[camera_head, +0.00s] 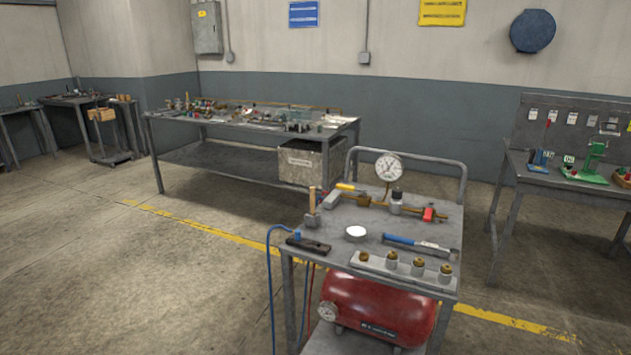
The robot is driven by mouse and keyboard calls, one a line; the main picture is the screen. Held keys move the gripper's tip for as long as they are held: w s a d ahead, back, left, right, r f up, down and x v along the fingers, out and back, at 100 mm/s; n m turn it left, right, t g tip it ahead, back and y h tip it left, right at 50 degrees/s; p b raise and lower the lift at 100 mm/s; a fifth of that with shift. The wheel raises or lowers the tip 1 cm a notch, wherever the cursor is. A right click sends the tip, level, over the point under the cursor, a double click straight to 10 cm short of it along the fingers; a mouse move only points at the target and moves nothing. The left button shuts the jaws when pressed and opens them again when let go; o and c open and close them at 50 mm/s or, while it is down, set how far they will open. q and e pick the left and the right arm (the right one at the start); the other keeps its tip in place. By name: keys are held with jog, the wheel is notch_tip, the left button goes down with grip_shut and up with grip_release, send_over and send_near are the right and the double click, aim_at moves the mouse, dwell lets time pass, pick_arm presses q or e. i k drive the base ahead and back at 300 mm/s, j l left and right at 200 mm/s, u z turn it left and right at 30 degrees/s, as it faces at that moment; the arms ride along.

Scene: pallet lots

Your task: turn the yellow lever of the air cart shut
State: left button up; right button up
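The air cart (328,222) stands right of the middle of the head view, a grey metal cart with a red tank (378,308) on its lower shelf. A yellow lever (346,187) shows near the far left of its top, at the left end of a brass pipe assembly (366,200). The lever looks roughly in line with the pipe, but it is too small to tell exactly. A round white pressure gauge (389,167) stands upright on the assembly, and a small red part (428,215) sits at its right end. Neither of my grippers is in view.
A hammer (311,209), a white round lid (355,233), a blue-handled tool (412,241) and several brass-topped fittings (418,266) crowd the cart top. A blue hose (270,270) hangs off its left side. A long workbench (170,119) stands behind; the left floor is clear.

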aim_at(339, 187)
jog(key=i+j+u, duration=0.25)
jog(key=i+u, duration=0.2)
jog(key=i+j+u, duration=0.1)
jog(key=i+u, duration=0.35)
jog(key=i+l+u, duration=0.1)
jog(key=i+u, duration=0.4)
jog(key=i+j+z, duration=0.1)
jog(key=i, duration=0.35)
jog(key=i+j+z, duration=0.15)
jog(key=i, duration=0.3)
jog(key=i+z, duration=0.15)
jog(key=z, duration=0.3)
jog(key=i+z, duration=0.15)
jog(key=z, duration=0.35)
jog(key=i+j+z, duration=0.1)
jog(key=z, duration=0.35)
jog(key=j, duration=0.1)
